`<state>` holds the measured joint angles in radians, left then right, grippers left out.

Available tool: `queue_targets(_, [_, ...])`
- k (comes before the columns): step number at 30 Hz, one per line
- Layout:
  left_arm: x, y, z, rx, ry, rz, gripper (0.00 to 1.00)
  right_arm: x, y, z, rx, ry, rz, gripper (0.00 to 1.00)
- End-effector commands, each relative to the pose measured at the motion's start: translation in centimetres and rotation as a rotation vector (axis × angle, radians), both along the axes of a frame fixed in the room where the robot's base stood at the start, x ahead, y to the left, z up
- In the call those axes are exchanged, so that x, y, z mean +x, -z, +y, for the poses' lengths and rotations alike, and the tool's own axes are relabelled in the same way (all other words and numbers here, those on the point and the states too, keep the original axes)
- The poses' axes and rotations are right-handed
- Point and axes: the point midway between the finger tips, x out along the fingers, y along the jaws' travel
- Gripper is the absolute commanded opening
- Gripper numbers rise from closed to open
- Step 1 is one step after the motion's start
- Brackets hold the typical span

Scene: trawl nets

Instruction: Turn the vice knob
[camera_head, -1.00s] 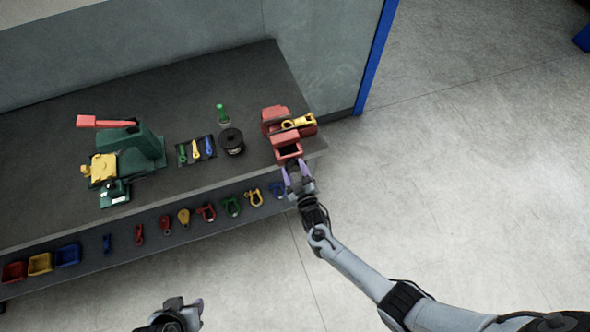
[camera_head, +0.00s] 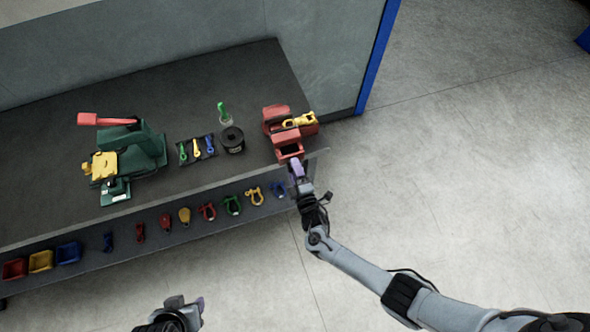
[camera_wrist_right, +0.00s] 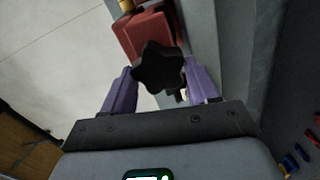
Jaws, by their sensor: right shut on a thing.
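The red vice (camera_head: 286,138) stands at the right end of the dark workbench, with a yellow part (camera_head: 300,121) on it. In the right wrist view its red body (camera_wrist_right: 146,35) lies beyond a black star-shaped knob (camera_wrist_right: 158,68). My right gripper (camera_head: 296,168) is at the vice's near end, by the bench edge. Its purple fingers are on both sides of the knob and shut on it. The knob is hidden by the gripper in the head view. My left gripper (camera_head: 194,307) is low in the head view, away from the bench; its jaw opening is unclear.
On the bench (camera_head: 50,190) are a green machine with a red handle (camera_head: 140,150), a mat with small tools (camera_head: 196,149), a black spool (camera_head: 232,140) and a green bottle (camera_head: 223,112). Shackles and bins line a lower shelf (camera_head: 90,250). The floor at right is clear.

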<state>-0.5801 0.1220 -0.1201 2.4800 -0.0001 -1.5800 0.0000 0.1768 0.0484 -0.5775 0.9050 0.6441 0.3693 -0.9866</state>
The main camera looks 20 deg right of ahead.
Motion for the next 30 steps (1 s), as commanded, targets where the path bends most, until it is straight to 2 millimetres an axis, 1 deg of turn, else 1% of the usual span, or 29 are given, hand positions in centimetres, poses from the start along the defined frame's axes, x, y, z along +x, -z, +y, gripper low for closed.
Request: queue_targets(30, [0.02,-0.81,-0.21,-0.008,-0.006,0.0,0.43,0.06,0.58,-0.29,-0.967,-0.002,0.038,0.28])
